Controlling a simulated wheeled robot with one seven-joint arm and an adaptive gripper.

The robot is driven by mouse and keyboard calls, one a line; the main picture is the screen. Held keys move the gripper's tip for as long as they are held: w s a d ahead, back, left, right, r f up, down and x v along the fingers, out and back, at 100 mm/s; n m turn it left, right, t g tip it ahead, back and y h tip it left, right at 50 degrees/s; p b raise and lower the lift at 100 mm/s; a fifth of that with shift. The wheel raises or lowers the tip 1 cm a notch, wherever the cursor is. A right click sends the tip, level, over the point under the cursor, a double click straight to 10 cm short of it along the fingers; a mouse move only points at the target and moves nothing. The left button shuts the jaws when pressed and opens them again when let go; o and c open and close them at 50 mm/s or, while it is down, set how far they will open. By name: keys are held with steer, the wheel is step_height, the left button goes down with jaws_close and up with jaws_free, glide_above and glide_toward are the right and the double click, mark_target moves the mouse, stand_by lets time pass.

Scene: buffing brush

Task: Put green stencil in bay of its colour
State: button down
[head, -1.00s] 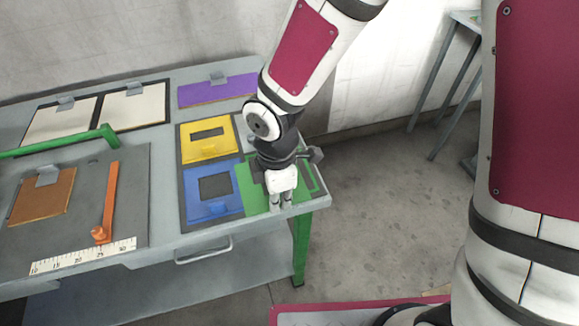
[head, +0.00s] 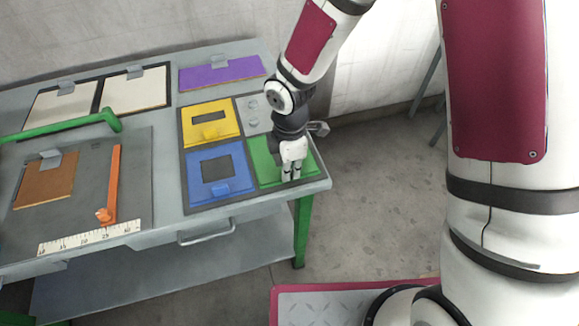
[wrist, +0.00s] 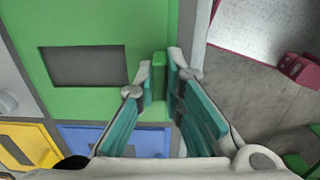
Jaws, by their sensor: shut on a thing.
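The green stencil (head: 266,176) lies level over the front right bay of the dark rack, right of the blue stencil. Its edges look lined up with that bay, whose floor it covers. I cannot tell whether it rests fully down. My gripper (head: 291,178) points down and is shut on the stencil's small upright green tab, near the table's right edge. In the wrist view, the tab (wrist: 158,72) stands between the fingertips (wrist: 161,62), and the green plate (wrist: 110,90) with its rectangular window shows to the left. My gripper hides part of the stencil in the head view.
The yellow stencil (head: 210,123) and blue stencil (head: 217,176) sit in neighbouring bays. A grey bay (head: 255,114) lies behind the green one. A purple plate (head: 221,72) lies at the back. An orange bar (head: 113,185) and ruler (head: 90,238) lie left. Floor is open to the right.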

steer(key=shift+f, duration=0.1)
steer(key=c, duration=1.7)
jaws_free()
step_height(320, 180, up, 12)
steer(key=shift+r+p, duration=0.15)
steer(key=shift+p, duration=0.15)
steer(key=shift+d, duration=0.1)
steer(key=s+d+r+m+t, duration=0.1)
steer(key=s+d+r+m, duration=0.4)
steer(key=d+r+m, duration=0.1)
steer(key=s+d+r+m+t, duration=0.2)
steer(key=s+d+r+m, duration=0.4)
steer(key=m, duration=0.2)
steer(key=s+d+r+m+t, duration=0.2)
steer(key=s+d+r+m, duration=0.3)
steer(key=d+r+m, duration=0.1)
steer(key=shift+s+d+r+m, duration=0.1)
steer(key=shift+s+r+m, duration=0.2)
steer(key=shift+r+m, duration=0.25)
